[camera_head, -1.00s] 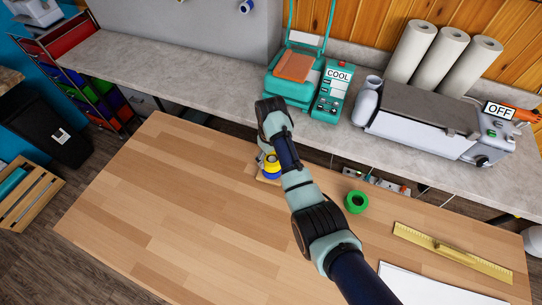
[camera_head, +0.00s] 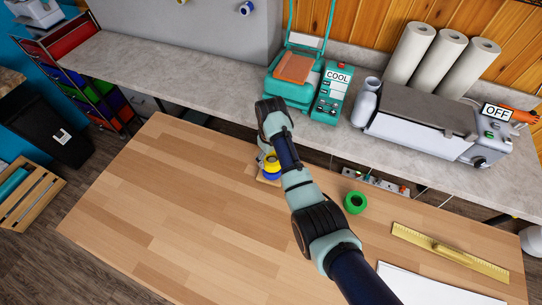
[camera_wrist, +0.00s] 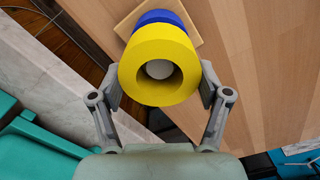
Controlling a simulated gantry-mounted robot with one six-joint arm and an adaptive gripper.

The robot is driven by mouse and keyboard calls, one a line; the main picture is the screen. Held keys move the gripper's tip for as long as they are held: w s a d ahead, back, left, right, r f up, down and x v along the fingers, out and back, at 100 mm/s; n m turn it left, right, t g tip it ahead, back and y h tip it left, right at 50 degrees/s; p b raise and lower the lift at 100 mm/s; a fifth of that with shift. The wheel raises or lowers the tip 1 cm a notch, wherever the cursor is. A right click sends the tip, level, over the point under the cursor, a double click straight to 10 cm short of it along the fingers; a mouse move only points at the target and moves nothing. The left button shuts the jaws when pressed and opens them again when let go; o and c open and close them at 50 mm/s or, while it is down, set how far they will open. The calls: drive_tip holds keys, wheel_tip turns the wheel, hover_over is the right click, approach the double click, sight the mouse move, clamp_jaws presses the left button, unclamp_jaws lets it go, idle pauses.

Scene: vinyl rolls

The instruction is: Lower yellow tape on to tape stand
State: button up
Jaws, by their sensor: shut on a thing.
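The yellow tape (camera_wrist: 150,42) is a thick ring between the two fingers of my gripper (camera_wrist: 160,84) in the wrist view, and the gripper is shut on it. The pale round peg of the tape stand (camera_wrist: 159,69) shows inside the tape's hole. A blue tape (camera_wrist: 160,16) sits beyond the yellow tape, against the stand's square wooden base (camera_wrist: 193,28). In the head view the yellow tape (camera_head: 272,161) is above the blue tape (camera_head: 271,174), partly hidden by my arm. I cannot tell whether the two tapes touch.
A green tape (camera_head: 355,203) and a yellow ruler (camera_head: 450,252) lie on the wooden table (camera_head: 170,210) to the right. The table's left side is clear. A teal heat press (camera_head: 292,90) stands on the grey counter behind.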

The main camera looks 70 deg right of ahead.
drive_tip(key=shift+f+b, duration=0.4)
drive_tip(key=shift+f, duration=0.45)
drive_tip(key=o, duration=1.8)
drive_tip(key=shift+r, duration=0.15)
wheel_tip(320, 180, up, 3)
drive_tip(key=p, duration=0.3)
drive_tip(key=shift+r, duration=2.9)
